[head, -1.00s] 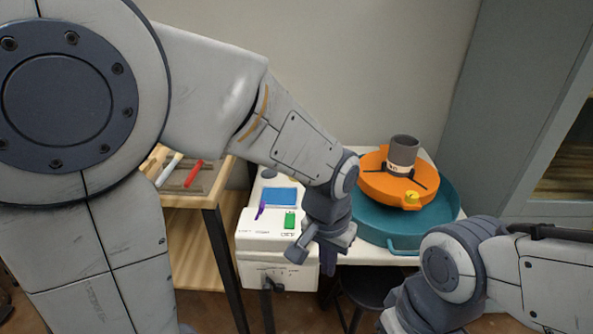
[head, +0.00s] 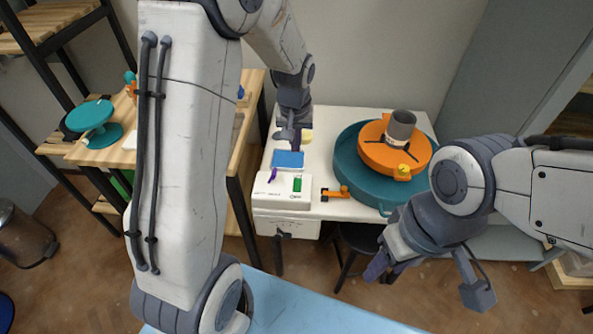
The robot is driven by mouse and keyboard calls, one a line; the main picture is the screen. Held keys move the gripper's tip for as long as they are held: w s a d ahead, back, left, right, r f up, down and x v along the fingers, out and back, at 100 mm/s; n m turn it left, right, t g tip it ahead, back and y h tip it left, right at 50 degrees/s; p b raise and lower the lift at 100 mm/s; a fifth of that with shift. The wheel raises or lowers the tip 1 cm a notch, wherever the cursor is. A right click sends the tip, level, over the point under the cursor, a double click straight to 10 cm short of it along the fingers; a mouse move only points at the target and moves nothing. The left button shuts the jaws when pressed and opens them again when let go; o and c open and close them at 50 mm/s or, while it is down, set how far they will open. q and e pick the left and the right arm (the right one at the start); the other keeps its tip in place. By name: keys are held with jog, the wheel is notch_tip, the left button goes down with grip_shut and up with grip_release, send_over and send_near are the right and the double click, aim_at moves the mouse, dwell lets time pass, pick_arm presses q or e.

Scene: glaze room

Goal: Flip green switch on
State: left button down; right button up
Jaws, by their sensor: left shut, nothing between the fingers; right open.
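The green switch (head: 297,184) is a small upright rocker on the sloped front of a white control box (head: 265,201). A purple lever (head: 272,175) is left of it on the same face, and small lettering sits below both. I cannot tell whether the green switch is on or off. My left gripper (head: 288,138) is shut and empty, beyond the box's blue panel (head: 288,160) and apart from the switch. My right gripper (head: 428,282) is open and empty, low at the right, in front of the table and away from the box.
A teal basin (head: 346,165) with an orange wheel (head: 375,152) and grey cup (head: 401,126) stands right of the box. An orange handle-like part (head: 336,194) lies beside the box. A wooden shelf is at the left, partly behind my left arm.

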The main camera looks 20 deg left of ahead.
aim_at(296, 178)
pick_arm(q)
jog(key=f, duration=0.4)
jog(key=w+f, duration=0.1)
jog(key=f, duration=0.4)
jog(key=w+f, duration=0.1)
jog(key=f, duration=0.3)
jog(key=shift+a+f+p, duration=0.25)
jog(key=shift+f+p, duration=0.1)
jog(key=shift+f, duration=0.05)
jog(key=shift+w+a+r+p, duration=0.1)
jog(key=shift+w+p, duration=0.05)
jog(key=shift+p, duration=0.85)
jog(key=shift+f+g, duration=0.25)
jog(key=shift+g, duration=0.05)
